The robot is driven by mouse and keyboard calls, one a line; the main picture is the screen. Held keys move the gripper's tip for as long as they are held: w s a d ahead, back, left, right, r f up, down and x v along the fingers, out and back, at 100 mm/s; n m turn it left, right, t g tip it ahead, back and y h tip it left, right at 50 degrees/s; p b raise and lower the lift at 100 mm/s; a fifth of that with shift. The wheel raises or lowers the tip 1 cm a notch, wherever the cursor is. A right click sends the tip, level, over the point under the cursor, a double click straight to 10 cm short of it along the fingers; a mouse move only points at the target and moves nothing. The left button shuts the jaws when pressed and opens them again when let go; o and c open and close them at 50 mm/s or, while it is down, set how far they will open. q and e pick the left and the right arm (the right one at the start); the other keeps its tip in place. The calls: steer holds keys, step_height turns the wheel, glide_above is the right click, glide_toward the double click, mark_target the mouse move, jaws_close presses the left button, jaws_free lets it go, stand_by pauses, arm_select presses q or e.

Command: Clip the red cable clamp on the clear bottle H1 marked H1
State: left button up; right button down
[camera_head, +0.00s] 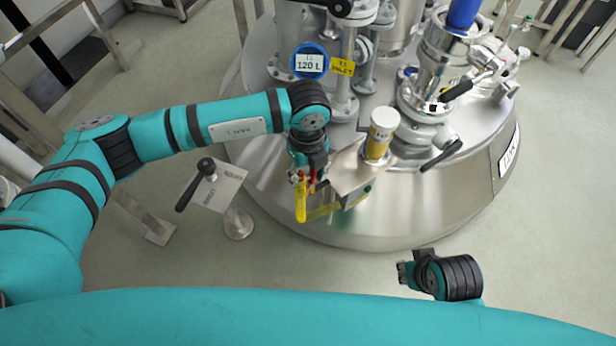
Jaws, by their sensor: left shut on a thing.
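My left gripper (305,175) points down beside the steel bracket at the front of the vessel. It is shut on a small red thing (312,186), which looks like the red cable clamp; the fingers hide most of it. A yellow clamp-like piece (300,203) hangs just below and left of it. A small bottle with a white cap and yellow lower part (379,135) stands upright on the bracket, right of the gripper and apart from it. I cannot read an H1 mark on it. My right gripper (404,273) shows small at the lower right, its fingers unclear.
The steel bracket (345,175) juts from the domed reactor vessel (300,225). Pipes, a valve (427,100) and a black-handled lever (440,155) crowd the right. A plate with a black lever (215,185) stands at left on a post. Floor in front is clear.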

mark_target(307, 169)
arm_select(q)
steer(key=shift+r, duration=0.1)
stand_by(0.3)
steer(key=shift+r, duration=0.15)
steer(key=shift+r+p, duration=0.3)
steer(key=shift+p, duration=0.1)
steer(key=shift+r+p, duration=0.3)
steer(key=shift+r, duration=0.05)
steer(key=shift+r+p, duration=0.3)
steer(key=shift+r, duration=0.1)
steer(key=shift+r+p, duration=0.35)
steer(key=shift+r, duration=0.55)
steer(key=shift+p, duration=0.3)
arm_select(e)
step_height(307, 169, down, 12)
steer(key=shift+s+r+g, duration=0.15)
steer(key=shift+s+g, duration=0.1)
steer(key=shift+g, duration=0.15)
